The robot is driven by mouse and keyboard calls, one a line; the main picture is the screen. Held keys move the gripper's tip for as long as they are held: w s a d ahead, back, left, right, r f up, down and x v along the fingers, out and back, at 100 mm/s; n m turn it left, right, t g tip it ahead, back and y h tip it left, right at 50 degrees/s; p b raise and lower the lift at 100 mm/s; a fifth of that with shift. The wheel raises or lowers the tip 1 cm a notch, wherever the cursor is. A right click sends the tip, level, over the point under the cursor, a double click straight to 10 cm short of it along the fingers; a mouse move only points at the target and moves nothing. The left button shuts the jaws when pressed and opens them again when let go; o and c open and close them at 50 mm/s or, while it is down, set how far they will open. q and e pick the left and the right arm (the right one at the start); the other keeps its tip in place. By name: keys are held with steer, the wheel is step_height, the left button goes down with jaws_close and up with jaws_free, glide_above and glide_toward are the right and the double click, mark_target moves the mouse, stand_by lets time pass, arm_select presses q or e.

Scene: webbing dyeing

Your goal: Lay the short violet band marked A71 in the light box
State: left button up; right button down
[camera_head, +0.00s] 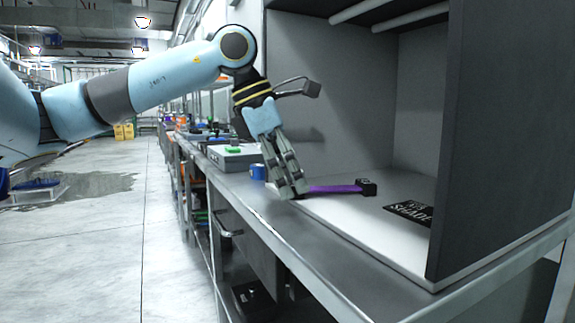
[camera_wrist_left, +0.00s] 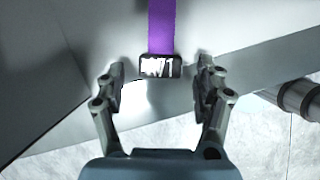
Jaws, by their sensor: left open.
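The short violet band (camera_head: 333,189) lies on the pale floor of the light box (camera_head: 375,232), near its front left edge. A black end piece (camera_head: 368,187) sits at its far end. In the left wrist view the violet band (camera_wrist_left: 161,25) runs up from a black tag (camera_wrist_left: 160,66) on which "71" is readable; the first letter is unclear. My left gripper (camera_head: 292,192) is low at the band's near end and hides it in the head view. In the wrist view the left gripper (camera_wrist_left: 160,85) is open, its fingers on either side of the tag, apart from it.
A black card reading "SHADE" (camera_head: 409,211) lies in the light box. The box's dark side wall (camera_head: 495,130) stands at the right. A blue cup (camera_head: 257,172) and a grey device (camera_head: 236,157) stand on the steel bench (camera_head: 240,187) behind my gripper.

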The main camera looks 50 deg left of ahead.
arm_select(q)
step_height(320, 180, up, 8)
steer(key=shift+r, duration=0.9)
